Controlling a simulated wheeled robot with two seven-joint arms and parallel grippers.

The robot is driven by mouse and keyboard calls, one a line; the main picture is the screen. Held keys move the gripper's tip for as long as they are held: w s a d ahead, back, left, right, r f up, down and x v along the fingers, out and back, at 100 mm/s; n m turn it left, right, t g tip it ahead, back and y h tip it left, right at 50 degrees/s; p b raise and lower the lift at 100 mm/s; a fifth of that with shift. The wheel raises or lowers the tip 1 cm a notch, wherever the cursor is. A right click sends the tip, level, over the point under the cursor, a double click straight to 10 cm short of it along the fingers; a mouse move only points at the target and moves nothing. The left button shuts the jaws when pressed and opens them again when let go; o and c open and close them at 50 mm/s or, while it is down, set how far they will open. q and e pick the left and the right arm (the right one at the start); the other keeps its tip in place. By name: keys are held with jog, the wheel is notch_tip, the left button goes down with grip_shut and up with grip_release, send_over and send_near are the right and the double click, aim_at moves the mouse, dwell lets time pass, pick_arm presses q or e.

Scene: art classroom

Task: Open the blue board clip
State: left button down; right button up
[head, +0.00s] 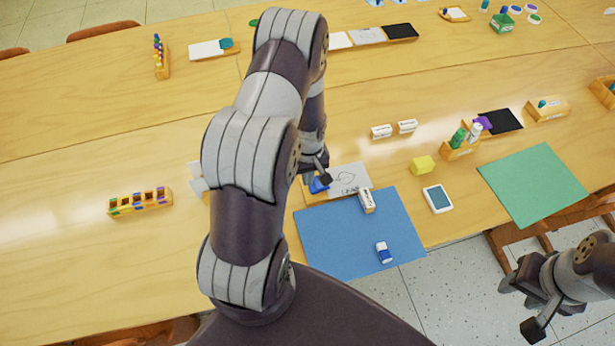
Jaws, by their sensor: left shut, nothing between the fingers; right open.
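The blue board clip (317,186) sits at the left edge of a small board with a white sheet (349,178) that bears a drawing. The board lies at the back edge of the blue mat. My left gripper (324,178) is shut and empty, with its tip right at the clip. I cannot tell whether it touches the clip, and my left arm hides part of the board. My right gripper (520,309) is open and empty at the lower right, beyond the table's front edge, far from the clip.
The blue mat (345,240) carries a blue-and-white eraser (383,252) and a white block (367,201) near the sheet. A yellow cube (422,165), a tablet-like item (437,199) and a green mat (534,185) lie to the right. A marker rack (141,202) stands left.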

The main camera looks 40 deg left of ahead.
pick_arm(q)
jog(key=s+a+r, duration=0.2)
jog(key=s+r, duration=0.1)
jog(key=r, duration=0.8)
jog(key=shift+b, duration=0.45)
jog(key=shift+w, duration=0.1)
jog(key=s+d+r+m, duration=0.2)
jog(key=d+r+m, duration=0.2)
jog(key=d, duration=0.3)
jog(key=s+d+r+m+t, duration=0.1)
jog(key=s+d+r+m, duration=0.2)
jog(key=d+r+m, duration=0.2)
jog(key=d+m, duration=0.1)
jog(key=d, duration=0.1)
jog(key=shift+s+d+r+t, duration=0.3)
jog(key=shift+s+d, duration=0.05)
